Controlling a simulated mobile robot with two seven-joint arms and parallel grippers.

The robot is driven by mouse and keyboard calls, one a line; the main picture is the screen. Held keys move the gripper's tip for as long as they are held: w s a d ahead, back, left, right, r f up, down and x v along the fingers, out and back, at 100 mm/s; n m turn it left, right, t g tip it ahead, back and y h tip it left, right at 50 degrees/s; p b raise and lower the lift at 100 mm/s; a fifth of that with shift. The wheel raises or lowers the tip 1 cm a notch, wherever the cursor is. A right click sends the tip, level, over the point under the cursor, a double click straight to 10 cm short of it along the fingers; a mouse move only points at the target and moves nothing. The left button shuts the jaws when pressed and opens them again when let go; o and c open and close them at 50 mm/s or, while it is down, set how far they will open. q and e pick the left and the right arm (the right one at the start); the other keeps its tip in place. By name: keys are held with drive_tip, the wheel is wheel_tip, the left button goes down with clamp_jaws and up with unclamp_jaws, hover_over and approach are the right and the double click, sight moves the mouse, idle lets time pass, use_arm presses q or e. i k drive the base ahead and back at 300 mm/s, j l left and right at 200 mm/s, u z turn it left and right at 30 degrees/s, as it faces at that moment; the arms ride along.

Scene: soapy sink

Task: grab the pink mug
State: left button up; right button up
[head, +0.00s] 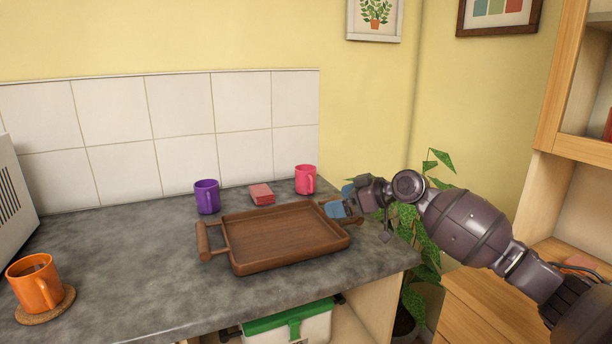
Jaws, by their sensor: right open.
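The pink mug (305,179) stands upright at the back right of the grey counter, near the tiled wall. Its handle faces the front right. My right gripper (339,205) comes in from the right and is open, with nothing seen between its blue-grey fingers. It is to the right of and nearer than the mug, apart from it, over the right end of the wooden tray (240,265). My left gripper is not in view.
A pink block (261,194) and a purple mug (207,197) stand left of the pink mug, behind the tray. An orange mug (35,284) sits on a coaster at the front left. A plant (425,235) stands beyond the counter's right edge. The counter's left middle is clear.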

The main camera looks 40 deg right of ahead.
sight(305, 175)
drive_tip(key=i+l, duration=0.85)
drive_tip(key=l, duration=0.1)
